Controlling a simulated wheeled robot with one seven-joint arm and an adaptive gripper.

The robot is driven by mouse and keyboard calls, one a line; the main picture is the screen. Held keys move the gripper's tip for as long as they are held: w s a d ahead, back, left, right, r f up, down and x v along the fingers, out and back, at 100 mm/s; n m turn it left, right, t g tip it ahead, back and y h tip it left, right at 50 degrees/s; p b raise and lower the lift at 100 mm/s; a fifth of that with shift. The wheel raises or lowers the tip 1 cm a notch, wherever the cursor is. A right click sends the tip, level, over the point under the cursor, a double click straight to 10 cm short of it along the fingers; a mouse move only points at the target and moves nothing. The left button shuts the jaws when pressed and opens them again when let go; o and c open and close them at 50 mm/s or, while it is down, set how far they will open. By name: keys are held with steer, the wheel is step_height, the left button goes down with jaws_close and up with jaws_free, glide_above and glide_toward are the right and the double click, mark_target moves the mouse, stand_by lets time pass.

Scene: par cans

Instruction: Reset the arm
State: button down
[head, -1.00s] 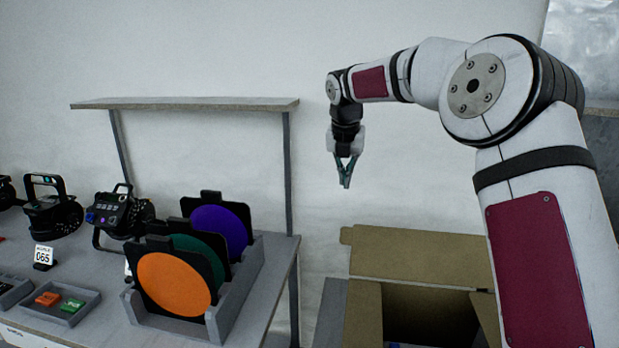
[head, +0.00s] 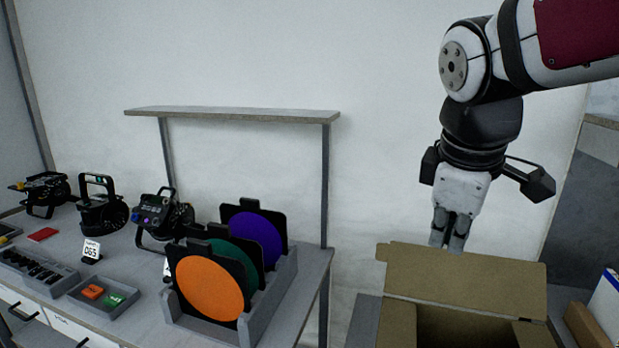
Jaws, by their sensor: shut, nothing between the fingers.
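My gripper (head: 449,238) hangs pointing down at the right of the head view, its fingers together and empty. It is in front of the wall, just above the back flap of an open cardboard box (head: 465,283) in the picture. My arm comes in from the upper right corner. I cannot tell from this view how far the fingertips are from the box.
A grey workbench (head: 310,270) at left holds a rack (head: 285,275) of orange, green and purple filter frames. Several black par cans (head: 100,210), a 065 sign (head: 91,250) and a small tray (head: 105,297) stand left of it. A shelf (head: 235,114) spans above.

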steer(key=s+f+m+y, duration=0.1)
steer(key=s+f+m, duration=0.2)
steer(key=s+m, duration=0.2)
steer(key=s+f+m, duration=0.4)
steer(key=s+m, duration=0.2)
steer(key=s, duration=0.4)
steer(key=shift+d+t+y, duration=0.15)
steer(key=shift+t+y, duration=0.15)
steer(key=shift+y, duration=0.1)
